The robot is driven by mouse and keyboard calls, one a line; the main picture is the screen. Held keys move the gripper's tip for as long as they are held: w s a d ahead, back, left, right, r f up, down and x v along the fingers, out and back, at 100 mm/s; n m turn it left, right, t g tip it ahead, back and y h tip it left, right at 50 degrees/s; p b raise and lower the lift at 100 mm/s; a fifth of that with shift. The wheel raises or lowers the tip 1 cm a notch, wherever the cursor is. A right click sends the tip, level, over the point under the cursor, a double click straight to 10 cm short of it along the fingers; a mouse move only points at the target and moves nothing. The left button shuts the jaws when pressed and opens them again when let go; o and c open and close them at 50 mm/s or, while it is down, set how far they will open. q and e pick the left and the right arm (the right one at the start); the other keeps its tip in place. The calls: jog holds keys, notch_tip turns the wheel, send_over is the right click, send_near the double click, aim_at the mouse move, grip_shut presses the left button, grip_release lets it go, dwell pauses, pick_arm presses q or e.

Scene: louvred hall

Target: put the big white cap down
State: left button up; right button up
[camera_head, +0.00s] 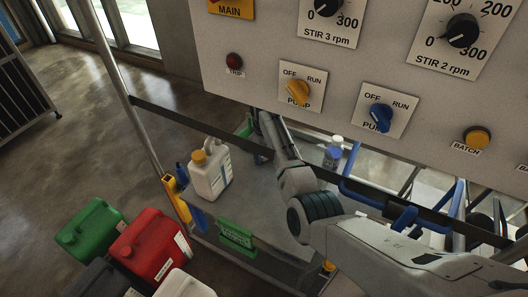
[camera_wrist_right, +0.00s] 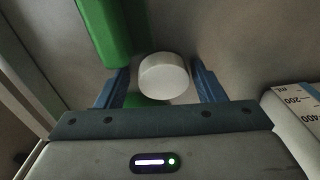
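The big white cap (camera_wrist_right: 164,76) shows in the right wrist view as a short round cylinder between the two blue fingers of my right gripper (camera_wrist_right: 162,80). A narrow gap shows between the cap and the left finger, and the right finger is very close to it, so the fingers look open around it. What the cap rests on is unclear; some green shows just below it. My left gripper is in neither view.
A control panel (camera_head: 240,60) hangs over the grey bench (camera_head: 262,205). A white jug (camera_head: 209,172) with an orange cap stands on the bench. Green (camera_head: 91,228) and red (camera_head: 152,245) canisters stand at lower left. A green object (camera_wrist_right: 104,30) lies beside the right gripper.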

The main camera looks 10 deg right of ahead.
aim_at(263, 153)
jog(key=shift+s+a+f, duration=0.3)
jog(key=shift+s+f, duration=0.2)
jog(key=shift+s, duration=0.05)
jog(key=r, duration=0.2)
jog(key=r+b, duration=0.1)
jog(key=r, duration=0.4)
jog(key=shift+w+r, duration=0.3)
jog(key=shift+r, duration=0.65)
